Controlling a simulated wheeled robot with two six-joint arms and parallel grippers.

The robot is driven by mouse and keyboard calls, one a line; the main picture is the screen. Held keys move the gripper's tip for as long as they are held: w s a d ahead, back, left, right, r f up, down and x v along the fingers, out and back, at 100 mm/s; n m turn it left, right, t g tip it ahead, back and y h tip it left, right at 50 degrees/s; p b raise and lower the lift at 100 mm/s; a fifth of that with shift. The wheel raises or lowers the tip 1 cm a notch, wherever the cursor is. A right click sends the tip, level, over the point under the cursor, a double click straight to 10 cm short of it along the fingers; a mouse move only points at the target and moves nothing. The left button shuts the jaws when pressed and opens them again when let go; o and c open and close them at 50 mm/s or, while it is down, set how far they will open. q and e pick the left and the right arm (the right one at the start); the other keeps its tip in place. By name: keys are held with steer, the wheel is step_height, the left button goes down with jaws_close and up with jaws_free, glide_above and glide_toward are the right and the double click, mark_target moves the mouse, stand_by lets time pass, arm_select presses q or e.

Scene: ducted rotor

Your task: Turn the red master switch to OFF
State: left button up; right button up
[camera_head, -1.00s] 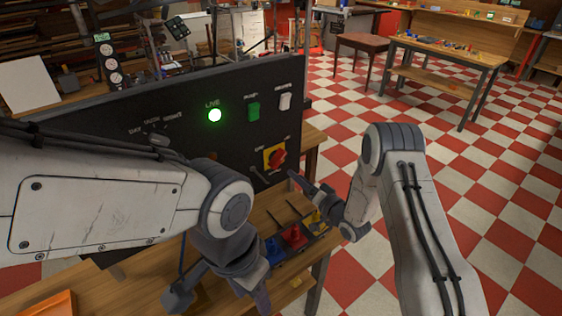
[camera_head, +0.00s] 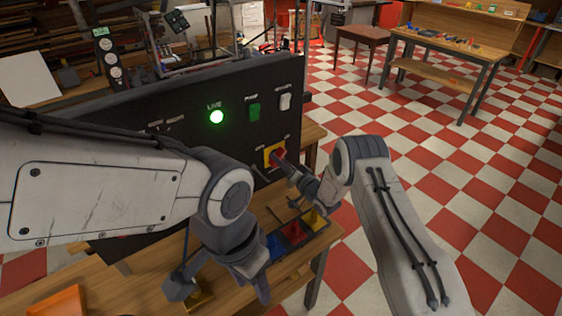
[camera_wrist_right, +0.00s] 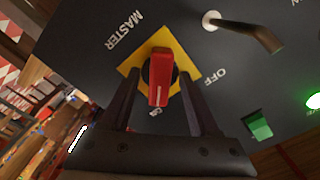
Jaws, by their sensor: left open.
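The red master switch (camera_head: 279,157) is a red handle on a yellow plate, mounted on the black panel (camera_head: 190,130). In the right wrist view, the red handle (camera_wrist_right: 160,78) sits between the two fingers of my right gripper (camera_wrist_right: 165,85), with a gap visible on each side. The "MASTER" and "OFF" labels are readable; another label below the handle is partly hidden. In the head view, my right gripper (camera_head: 290,168) is at the switch and partly covers it. My left gripper (camera_head: 256,284) is open and empty above the bench, away from the switch.
A green LIVE lamp (camera_head: 216,117) is lit. A green switch (camera_head: 253,111) and a white switch (camera_head: 285,101) sit above the master switch. A dark lever (camera_wrist_right: 250,35) projects beside it. A tray with blue, red and yellow pieces (camera_head: 294,233) lies below on the wooden bench.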

jaws_close()
steer(key=shift+w+d+n+b, duration=0.1)
steer(key=shift+d+n+b, duration=0.05)
steer(key=shift+n+b, duration=10.8)
steer(key=m+b, duration=0.3)
steer(key=shift+m+b, duration=0.35)
steer(key=shift+o, duration=0.6)
jaws_free()
